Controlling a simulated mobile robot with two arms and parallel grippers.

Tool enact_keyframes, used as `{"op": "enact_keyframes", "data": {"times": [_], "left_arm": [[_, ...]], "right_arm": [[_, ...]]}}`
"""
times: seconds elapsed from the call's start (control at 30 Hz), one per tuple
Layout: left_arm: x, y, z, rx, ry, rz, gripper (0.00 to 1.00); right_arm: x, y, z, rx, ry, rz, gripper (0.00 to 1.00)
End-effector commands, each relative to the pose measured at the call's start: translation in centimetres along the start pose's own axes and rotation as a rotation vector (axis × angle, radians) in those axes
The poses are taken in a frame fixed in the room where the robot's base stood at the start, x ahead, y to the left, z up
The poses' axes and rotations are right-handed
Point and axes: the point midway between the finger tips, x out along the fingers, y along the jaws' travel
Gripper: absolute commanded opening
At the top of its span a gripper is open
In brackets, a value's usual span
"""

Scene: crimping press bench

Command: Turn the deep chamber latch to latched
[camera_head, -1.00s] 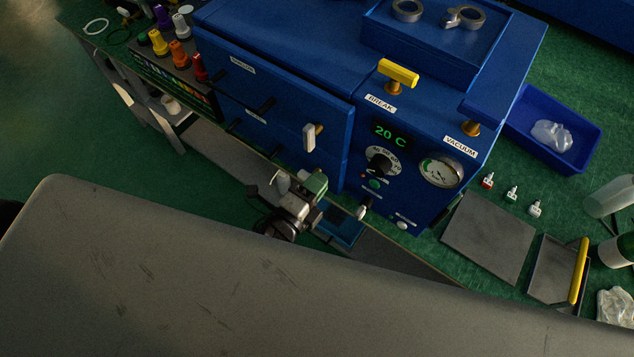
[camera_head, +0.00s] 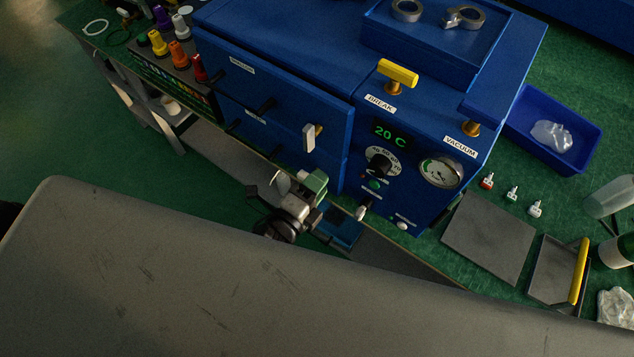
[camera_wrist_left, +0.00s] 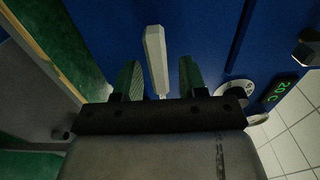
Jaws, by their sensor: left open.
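A pale latch handle (camera_head: 309,137) with a brass pivot stands roughly upright on the blue press front, near the right edge of the drawer-like doors. It also shows in the left wrist view as a pale bar (camera_wrist_left: 155,58) pointing up the picture. My left gripper (camera_head: 299,180) is below the latch in the head view, in front of the press. In the left wrist view its green fingers (camera_wrist_left: 158,78) are open, one to each side of the bar's line. The bar looks unheld; its exact depth between the fingers is unclear. My right gripper is not in view.
The blue press (camera_head: 420,150) carries a yellow break handle (camera_head: 398,73), a dial (camera_head: 381,163) and a vacuum gauge (camera_head: 441,172). Dark handles (camera_head: 266,107) stick out of its front. A blue bin (camera_head: 555,135) and a grey plate (camera_head: 488,237) lie to the right.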

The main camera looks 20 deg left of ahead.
Motion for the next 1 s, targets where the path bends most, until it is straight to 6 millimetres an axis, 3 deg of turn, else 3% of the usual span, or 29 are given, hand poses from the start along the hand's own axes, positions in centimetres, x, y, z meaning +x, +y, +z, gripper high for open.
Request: {"op": "enact_keyframes", "data": {"times": [0.17,0.6,0.8,1.0], "left_arm": [[-1.4,0.2,0.0,0.0,0.0,0.002,0.41],[-9.5,0.3,0.0,-0.001,0.0,0.003,0.41],[-10.8,0.1,0.0,0.0,0.0,0.0,0.41],[-10.8,0.0,0.0,0.0,0.0,0.0,0.41]], "right_arm": [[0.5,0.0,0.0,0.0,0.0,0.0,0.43],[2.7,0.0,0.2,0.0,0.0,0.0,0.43],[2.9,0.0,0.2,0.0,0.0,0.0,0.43],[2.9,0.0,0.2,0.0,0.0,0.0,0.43]]}}
